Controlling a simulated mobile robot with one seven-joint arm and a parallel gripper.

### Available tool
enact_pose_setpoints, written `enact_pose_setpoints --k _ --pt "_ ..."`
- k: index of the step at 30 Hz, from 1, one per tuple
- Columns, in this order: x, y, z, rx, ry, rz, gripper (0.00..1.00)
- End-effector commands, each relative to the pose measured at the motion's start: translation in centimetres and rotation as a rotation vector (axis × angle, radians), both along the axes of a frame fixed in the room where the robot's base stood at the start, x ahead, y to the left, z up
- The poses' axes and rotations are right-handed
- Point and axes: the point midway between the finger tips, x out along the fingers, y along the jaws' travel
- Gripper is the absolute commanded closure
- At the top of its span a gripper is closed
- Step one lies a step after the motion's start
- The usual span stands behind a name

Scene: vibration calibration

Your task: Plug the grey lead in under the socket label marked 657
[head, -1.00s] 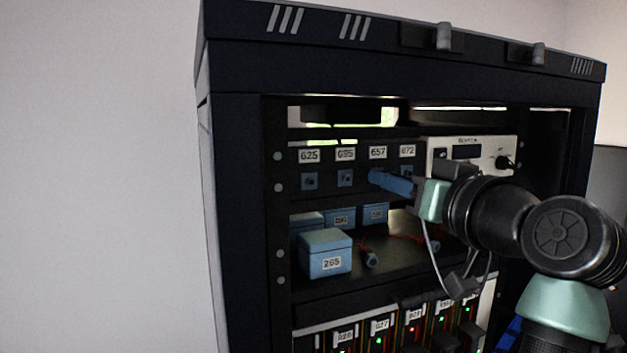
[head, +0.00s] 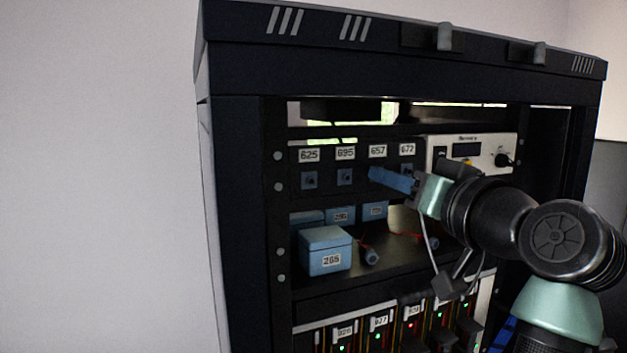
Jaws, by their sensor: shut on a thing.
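The socket label marked 657 (head: 377,150) is on the dark panel in the rack, between labels 695 (head: 345,153) and 672 (head: 407,149). The socket under 657 is hidden behind the blue end of my gripper (head: 384,178). My gripper comes in from the right, with its tip just below that label. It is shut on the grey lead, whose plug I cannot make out. A thin grey cable (head: 424,236) hangs below the gripper. Whether the plug is in the socket or in front of it, I cannot tell.
Socket 625 (head: 309,180) and socket 695 (head: 345,177) look empty. A white instrument (head: 490,150) sits right of the panel. Blue boxes, one marked 265 (head: 326,250), and leads with red wires (head: 370,256) lie on the shelf below. Lit modules stand lower down.

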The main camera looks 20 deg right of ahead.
Motion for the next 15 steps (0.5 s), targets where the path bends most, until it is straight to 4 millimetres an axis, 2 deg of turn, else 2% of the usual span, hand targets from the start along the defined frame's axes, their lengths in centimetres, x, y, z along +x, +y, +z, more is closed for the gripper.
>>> enact_pose_setpoints --k 8,9,15 --pt "-0.02 0.01 0.10 0.013 -0.003 0.000 1.00" --pt "-0.02 0.00 0.09 0.013 -0.003 0.000 0.74" --pt "-0.01 0.00 0.04 0.012 -0.002 0.000 0.41"
